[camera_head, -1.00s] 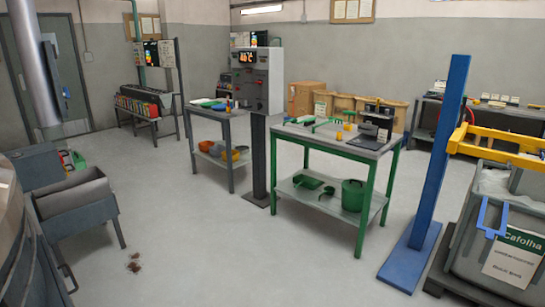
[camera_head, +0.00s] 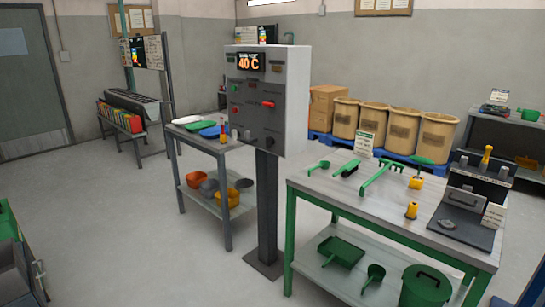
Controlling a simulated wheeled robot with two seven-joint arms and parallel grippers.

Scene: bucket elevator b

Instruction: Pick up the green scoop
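Several green tools could be the green scoop. A small green scoop (camera_head: 319,166) lies at the left back of the green-legged table's (camera_head: 330,184) top. Another green scoop (camera_head: 374,274) lies on its lower shelf, between a green dustpan (camera_head: 342,250) and a lidded green bucket (camera_head: 425,287). A further green scoop-like item (camera_head: 530,114) sits on the bench at the far right. Neither of my grippers is in view, so nothing shows in their hold.
A green brush (camera_head: 347,168), a green rake (camera_head: 380,178) and a yellow-handled tool (camera_head: 412,209) share the tabletop with a dark stand (camera_head: 465,218). A control box (camera_head: 266,95) on a post stands left of the table. The floor in front is clear.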

